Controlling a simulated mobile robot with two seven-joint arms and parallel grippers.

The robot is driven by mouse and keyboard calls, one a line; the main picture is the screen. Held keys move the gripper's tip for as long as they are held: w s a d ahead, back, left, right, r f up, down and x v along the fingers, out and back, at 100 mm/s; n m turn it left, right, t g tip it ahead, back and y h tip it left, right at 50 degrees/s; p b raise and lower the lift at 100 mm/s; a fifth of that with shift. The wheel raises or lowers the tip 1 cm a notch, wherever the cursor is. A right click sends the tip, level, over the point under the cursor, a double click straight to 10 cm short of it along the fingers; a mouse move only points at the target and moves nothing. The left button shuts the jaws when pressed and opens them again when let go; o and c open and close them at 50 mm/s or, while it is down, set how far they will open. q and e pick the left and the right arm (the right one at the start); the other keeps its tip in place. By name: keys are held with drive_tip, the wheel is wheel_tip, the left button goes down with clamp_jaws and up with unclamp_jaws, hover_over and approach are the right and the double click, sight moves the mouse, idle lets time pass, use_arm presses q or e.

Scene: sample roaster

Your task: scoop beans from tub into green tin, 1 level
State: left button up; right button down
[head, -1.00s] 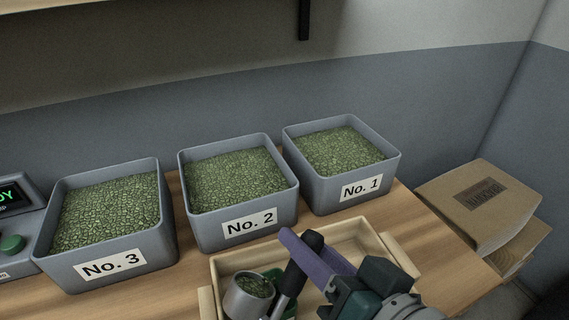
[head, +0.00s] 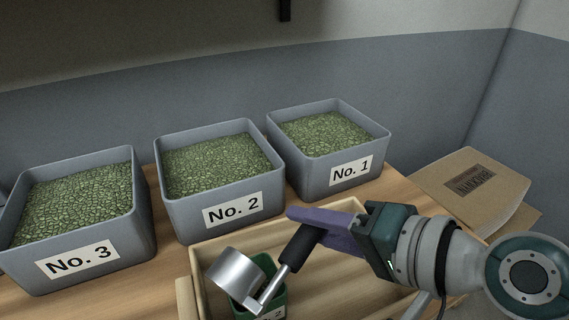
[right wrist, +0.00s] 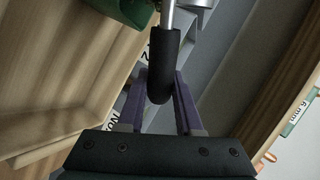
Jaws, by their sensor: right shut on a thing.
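My right gripper (head: 310,232), with purple fingers, is shut on the black handle of a metal scoop (head: 236,270); the handle (right wrist: 163,60) also shows between the fingers in the right wrist view. The scoop's cup is tipped over at the green tin (head: 275,305), and its mouth and contents are hidden. The tin stands in the wooden tray and is partly covered by the scoop; whether beans are in it cannot be seen. Grey tubs No. 1 (head: 310,178), No. 2 (head: 180,222) and No. 3 (head: 142,240) hold green beans. My left gripper is out of view.
The wooden tray (head: 186,302) stands in front of the tubs, with bare floor right of the tin. Brown packages (head: 435,185) lie stacked at the right. A wall rises behind the tubs.

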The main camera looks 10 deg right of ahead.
use_arm(q)
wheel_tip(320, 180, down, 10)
drive_tip(key=b, duration=0.9)
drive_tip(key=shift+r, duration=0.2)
use_arm(e)
drive_tip(key=f+m+g+y, duration=0.1)
drive_tip(key=f, duration=0.1)
drive_tip(key=f+m, duration=0.1)
drive_tip(key=f, duration=0.1)
drive_tip(key=f+m+g+y, duration=0.1)
drive_tip(key=f+m, duration=0.1)
drive_tip(key=shift+w+d+g+y, duration=0.3)
drive_tip(key=shift+w+d, duration=0.1)
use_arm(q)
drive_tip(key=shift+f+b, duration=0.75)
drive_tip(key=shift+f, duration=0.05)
use_arm(e)
drive_tip(key=shift+f+m+g+y, duration=0.3)
drive_tip(key=shift+f+m, duration=0.1)
drive_tip(key=shift+m, duration=0.2)
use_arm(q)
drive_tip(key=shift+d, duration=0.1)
